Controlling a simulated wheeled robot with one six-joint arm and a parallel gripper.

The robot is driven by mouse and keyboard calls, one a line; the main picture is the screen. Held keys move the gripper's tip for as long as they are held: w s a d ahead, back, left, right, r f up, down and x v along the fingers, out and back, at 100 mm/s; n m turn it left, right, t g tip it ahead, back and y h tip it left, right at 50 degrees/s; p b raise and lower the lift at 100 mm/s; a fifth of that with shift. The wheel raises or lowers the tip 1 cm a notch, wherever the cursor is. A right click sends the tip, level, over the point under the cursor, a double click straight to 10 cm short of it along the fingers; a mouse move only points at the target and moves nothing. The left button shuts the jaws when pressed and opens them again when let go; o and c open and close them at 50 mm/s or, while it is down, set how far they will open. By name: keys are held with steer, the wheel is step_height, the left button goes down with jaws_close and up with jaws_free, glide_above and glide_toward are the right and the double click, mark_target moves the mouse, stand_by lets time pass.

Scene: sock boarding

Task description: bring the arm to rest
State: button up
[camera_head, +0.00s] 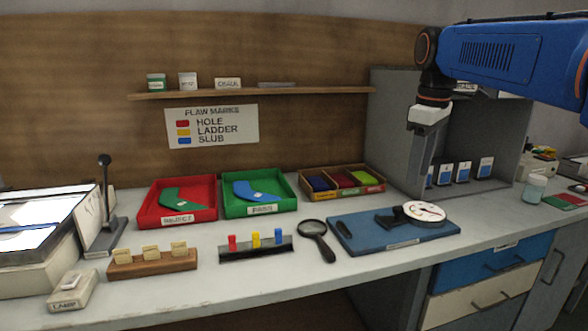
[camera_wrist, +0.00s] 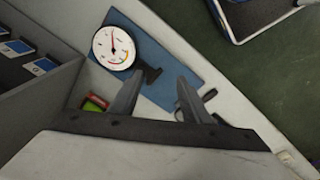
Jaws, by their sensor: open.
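My gripper (camera_head: 422,160) hangs from the blue arm at the upper right of the head view, fingers pointing down. It is above the bench, in front of the grey shelf unit. In the wrist view my gripper (camera_wrist: 160,95) shows two dark fingers spread apart with nothing between them. Below it are the blue board (camera_head: 375,238) and the round dial gauge (camera_head: 425,212). The gauge also shows in the wrist view (camera_wrist: 113,48), beyond the fingers. The gripper is apart from both.
A grey shelf unit (camera_head: 398,85) stands close behind my gripper. A red tray (camera_head: 150,213), a green tray (camera_head: 230,210), a sectioned box (camera_head: 343,193), a magnifier (camera_head: 314,228) and a peg rack (camera_head: 257,253) stand on the bench. A jar (camera_head: 535,187) stands at right.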

steer(key=s+f+m+t, duration=0.3)
steer(key=s+f+m, duration=0.6)
steer(key=s+f, duration=1.5)
steer(key=shift+s+a+f+t, duration=0.25)
steer(key=shift+s+f+t, duration=0.05)
steer(key=shift+f, duration=0.45)
steer(key=shift+r, duration=0.1)
stand_by(0.9)
